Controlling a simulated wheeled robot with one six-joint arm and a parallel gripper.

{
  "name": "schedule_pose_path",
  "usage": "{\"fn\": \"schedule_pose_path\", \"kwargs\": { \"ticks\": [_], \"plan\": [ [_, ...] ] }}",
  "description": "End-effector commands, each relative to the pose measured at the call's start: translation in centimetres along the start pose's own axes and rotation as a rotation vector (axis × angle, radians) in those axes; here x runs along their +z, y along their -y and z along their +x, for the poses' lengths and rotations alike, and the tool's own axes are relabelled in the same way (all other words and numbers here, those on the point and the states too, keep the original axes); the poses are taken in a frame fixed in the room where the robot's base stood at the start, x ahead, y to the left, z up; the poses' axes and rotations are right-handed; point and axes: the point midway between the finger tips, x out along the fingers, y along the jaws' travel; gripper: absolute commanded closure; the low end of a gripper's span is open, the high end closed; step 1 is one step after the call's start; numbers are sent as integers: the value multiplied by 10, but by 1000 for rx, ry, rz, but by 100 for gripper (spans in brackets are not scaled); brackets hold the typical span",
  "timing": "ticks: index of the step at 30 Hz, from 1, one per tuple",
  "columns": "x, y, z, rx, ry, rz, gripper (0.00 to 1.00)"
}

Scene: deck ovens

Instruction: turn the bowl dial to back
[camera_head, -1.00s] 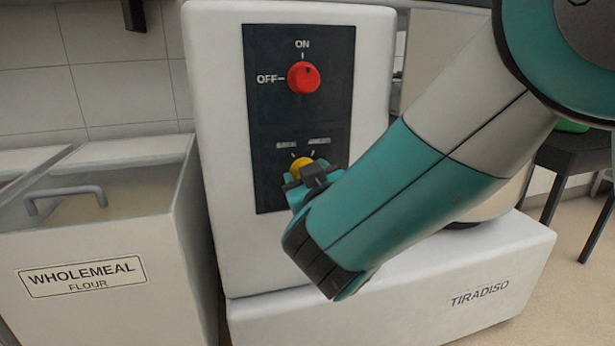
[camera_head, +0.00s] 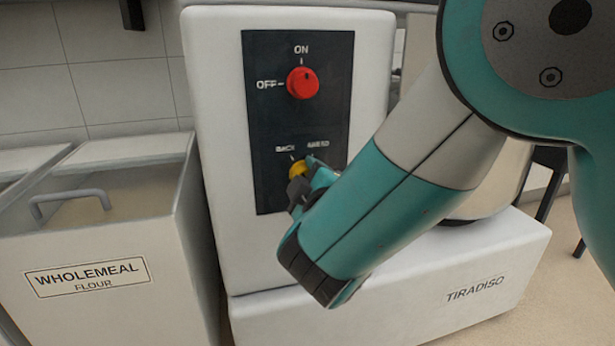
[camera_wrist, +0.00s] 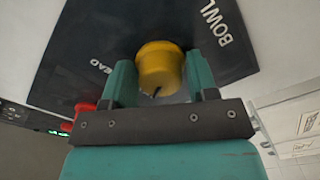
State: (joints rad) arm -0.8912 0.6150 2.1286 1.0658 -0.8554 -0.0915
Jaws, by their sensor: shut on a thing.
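The bowl dial (camera_head: 297,171) is a small yellow knob low on the mixer's dark panel, below the words BACK and AHEAD. My gripper (camera_head: 305,182) is at the dial and partly covers it in the head view. In the wrist view, the dial (camera_wrist: 160,66) sits between the two teal fingers of my gripper (camera_wrist: 161,80), which is shut on it. A short dark mark shows on the dial's lower edge there. I cannot tell which word the mark points at. The word BACK is hidden in the wrist view.
A red knob (camera_head: 303,82) marked ON and OFF sits higher on the panel (camera_head: 262,125). A wholemeal flour bin (camera_head: 150,235) stands at the left. The white mixer base (camera_head: 400,290) spreads below my arm. A tiled wall is behind.

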Motion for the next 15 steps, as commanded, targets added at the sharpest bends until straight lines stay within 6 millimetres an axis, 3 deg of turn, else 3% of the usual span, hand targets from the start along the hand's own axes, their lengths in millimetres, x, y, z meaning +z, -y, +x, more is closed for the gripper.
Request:
{"fn": "schedule_pose_path", "kwargs": {
  "ticks": [15],
  "plan": [
    [0,0,0,-1,-1,-34,71]
  ]
}}
